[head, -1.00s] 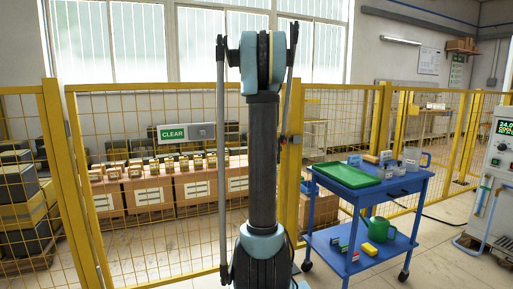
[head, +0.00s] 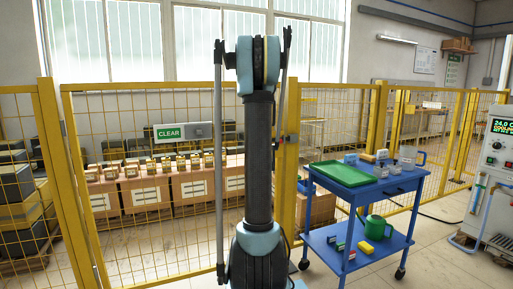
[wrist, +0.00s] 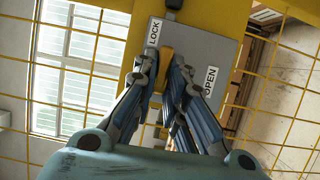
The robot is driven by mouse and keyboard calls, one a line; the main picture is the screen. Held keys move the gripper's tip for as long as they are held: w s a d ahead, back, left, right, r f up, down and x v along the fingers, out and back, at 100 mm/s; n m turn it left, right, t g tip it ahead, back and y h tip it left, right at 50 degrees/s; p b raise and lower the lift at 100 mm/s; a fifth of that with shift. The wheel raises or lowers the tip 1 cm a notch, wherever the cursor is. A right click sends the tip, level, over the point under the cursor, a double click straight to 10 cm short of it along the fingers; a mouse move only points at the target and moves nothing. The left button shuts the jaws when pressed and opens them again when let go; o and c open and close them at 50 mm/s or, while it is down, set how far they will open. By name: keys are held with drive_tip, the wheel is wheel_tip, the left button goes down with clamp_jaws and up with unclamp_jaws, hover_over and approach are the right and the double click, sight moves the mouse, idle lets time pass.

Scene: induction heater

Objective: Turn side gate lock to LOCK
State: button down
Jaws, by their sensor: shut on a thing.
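The side gate lock is a grey plate (wrist: 208,48) on a yellow post in the wrist view. It has a white LOCK label (wrist: 153,32) at its upper left and a white OPEN label (wrist: 210,80) at its right. A yellow lock handle (wrist: 166,56) shows between my fingertips, beside the LOCK label. My gripper (wrist: 168,70) is shut on this handle. In the head view my arm stands before the gate post and hides my gripper.
Yellow mesh fencing (head: 140,215) with a CLEAR sign (head: 169,133) spans the left. Boxes (head: 145,190) stand behind it. A blue cart (head: 345,215) with a green tray (head: 343,174) stands close to the right of my arm. A white control cabinet (head: 490,170) is at far right.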

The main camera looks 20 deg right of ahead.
drive_tip(key=shift+a+f, duration=0.15)
drive_tip(key=shift+a, duration=0.05)
drive_tip(key=c, duration=1.6)
unclamp_jaws()
drive_tip(key=shift+c, duration=0.2)
drive_tip(key=shift+d, duration=0.1)
drive_tip(key=v, duration=1.1)
drive_tip(key=shift+s+a, duration=0.25)
drive_tip(key=shift+a, duration=0.05)
drive_tip(key=shift+f, duration=0.1)
drive_tip(key=shift+a, duration=0.1)
